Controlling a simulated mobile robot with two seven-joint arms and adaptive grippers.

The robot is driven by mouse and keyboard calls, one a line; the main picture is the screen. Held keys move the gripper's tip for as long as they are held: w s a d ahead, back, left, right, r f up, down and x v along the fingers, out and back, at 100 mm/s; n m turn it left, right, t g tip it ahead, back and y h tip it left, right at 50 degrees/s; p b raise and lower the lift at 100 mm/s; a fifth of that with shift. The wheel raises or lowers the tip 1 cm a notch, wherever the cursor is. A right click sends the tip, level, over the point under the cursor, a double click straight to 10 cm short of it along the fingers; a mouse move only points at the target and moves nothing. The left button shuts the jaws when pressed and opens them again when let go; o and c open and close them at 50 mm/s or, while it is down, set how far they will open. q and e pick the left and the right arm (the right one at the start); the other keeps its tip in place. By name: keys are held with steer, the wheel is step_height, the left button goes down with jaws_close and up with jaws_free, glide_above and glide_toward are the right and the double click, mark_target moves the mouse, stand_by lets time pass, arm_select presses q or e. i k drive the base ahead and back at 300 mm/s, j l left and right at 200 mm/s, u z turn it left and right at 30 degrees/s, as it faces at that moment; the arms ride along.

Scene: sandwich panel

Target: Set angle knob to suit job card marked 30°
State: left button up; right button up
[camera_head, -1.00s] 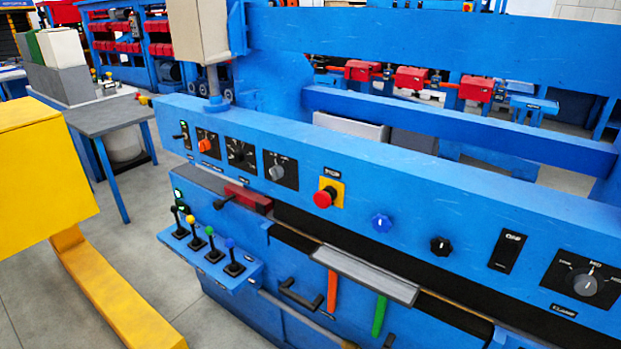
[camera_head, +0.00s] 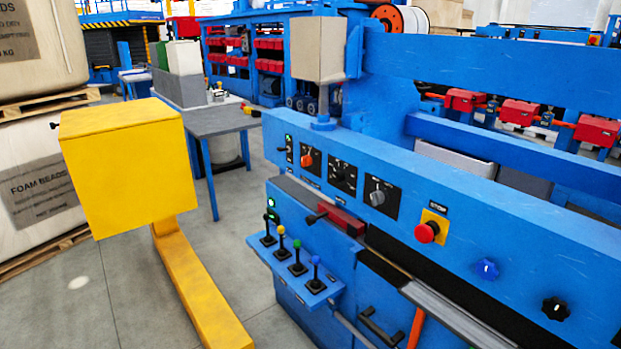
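The blue machine's control panel (camera_head: 460,209) runs from the centre to the right edge. On it are an orange knob (camera_head: 307,160) on a black plate, a black dial (camera_head: 343,176), a grey knob (camera_head: 377,198) on a black plate, a blue knob (camera_head: 487,269) and a black knob (camera_head: 556,309). The labels are too small to read, so I cannot tell which is the angle knob. No job card marked 30° can be made out. Neither of my grippers is in view.
A red stop button (camera_head: 427,232) sits on a yellow plate. Several coloured-ball levers (camera_head: 298,258) stand on a ledge below. A yellow box (camera_head: 125,165) on a yellow beam stands left, a grey table (camera_head: 205,122) behind. Grey floor lies between beam and machine.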

mark_target(340, 176)
steer(key=u, duration=2.95)
steer(key=i+l+u, duration=0.1)
steer(key=i+u, duration=0.4)
steer(key=i+l+u, duration=0.25)
steer(key=i+u, duration=0.2)
steer(key=i, duration=0.05)
